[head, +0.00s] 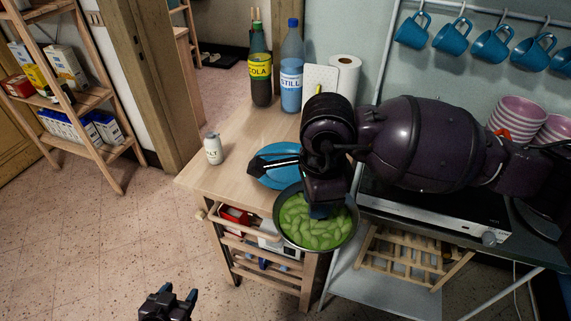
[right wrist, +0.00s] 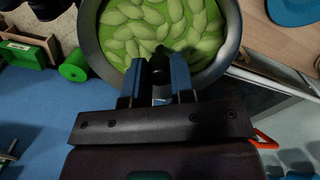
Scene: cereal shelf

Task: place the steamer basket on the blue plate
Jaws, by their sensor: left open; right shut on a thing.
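The steamer basket (head: 316,238) is a dark round vessel full of green pods, and it fills the top of the right wrist view (right wrist: 90,45). My right gripper (right wrist: 160,78) is shut on its near rim; in the head view its arm hides part of the basket. The basket hangs at the front right corner of the wooden cart. The blue plate (head: 277,178) lies on the cart top behind and left of the basket, partly hidden by a dark elongated shape and my right arm. The plate's edge also shows in the right wrist view (right wrist: 292,10). My left gripper (head: 180,294) is open and empty, low over the floor.
On the wooden cart (head: 222,178) stand a white salt shaker (head: 213,149), a cola bottle (head: 260,66), a water bottle (head: 291,70) and a paper roll (head: 346,75). Blue mugs (head: 491,46) hang above pink bowls (head: 520,118) at right. Floor at left is clear.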

